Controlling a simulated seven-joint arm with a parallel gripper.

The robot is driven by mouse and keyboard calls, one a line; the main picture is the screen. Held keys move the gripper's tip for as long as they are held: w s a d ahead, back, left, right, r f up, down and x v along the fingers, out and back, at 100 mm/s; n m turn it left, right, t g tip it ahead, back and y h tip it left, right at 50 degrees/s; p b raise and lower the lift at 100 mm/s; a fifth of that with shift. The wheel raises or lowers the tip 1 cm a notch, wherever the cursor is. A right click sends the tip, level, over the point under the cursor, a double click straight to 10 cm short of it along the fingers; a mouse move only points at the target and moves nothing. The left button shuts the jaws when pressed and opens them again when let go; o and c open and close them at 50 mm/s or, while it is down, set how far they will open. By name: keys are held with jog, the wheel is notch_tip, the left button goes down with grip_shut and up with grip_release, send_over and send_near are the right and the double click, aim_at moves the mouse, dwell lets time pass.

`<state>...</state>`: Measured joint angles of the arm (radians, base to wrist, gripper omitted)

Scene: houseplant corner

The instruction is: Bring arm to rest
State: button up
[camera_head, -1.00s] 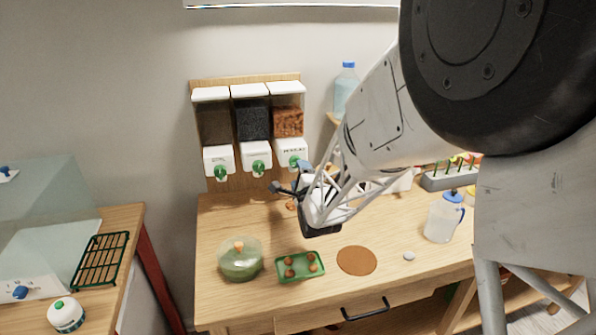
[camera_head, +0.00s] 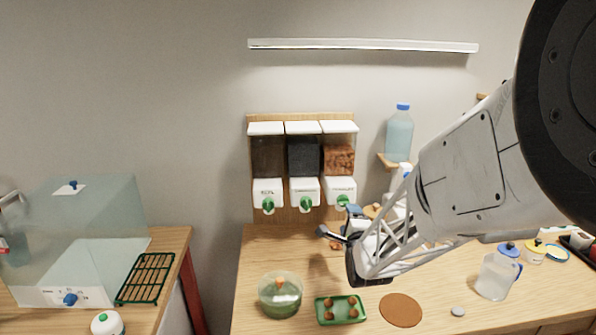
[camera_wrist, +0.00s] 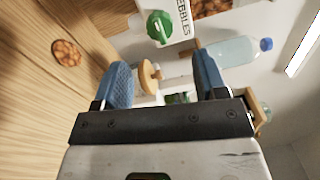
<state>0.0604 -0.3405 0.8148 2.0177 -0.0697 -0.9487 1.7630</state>
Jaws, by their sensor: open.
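My gripper (camera_head: 338,222) is above the wooden table (camera_head: 262,248), in front of the three-bin dispenser. In the wrist view its two blue fingertips (camera_wrist: 160,82) stand wide apart with nothing between them. Beyond the gap show a cork-topped jar (camera_wrist: 149,76) and a clear bottle with a blue cap (camera_wrist: 228,50). My arm hides part of the table's right side and the shelf behind it.
A dispenser (camera_head: 304,160) with green knobs hangs on the wall. A domed green bowl (camera_head: 280,296), a green tray (camera_head: 340,311) of brown balls, a brown disc (camera_head: 401,310) and a jug (camera_head: 495,277) are on the table. A clear-walled box (camera_head: 75,235) stands left.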

jog(key=s+a+r+n+g, duration=0.1)
jog(key=s+n+g, duration=0.4)
jog(key=s, duration=0.7)
jog(key=s+r+n+g, duration=0.4)
jog(key=s+n, duration=0.4)
jog(key=s, duration=0.5)
jog(key=s+a+r+n+g, duration=0.1)
jog(key=s+r+n+g, duration=0.2)
jog(key=s, duration=1)
jog(key=n+g, duration=0.3)
jog(key=shift+a+n+g, duration=0.3)
jog(key=shift+a+g, duration=0.05)
jog(key=shift+g, duration=0.05)
dwell(0.5)
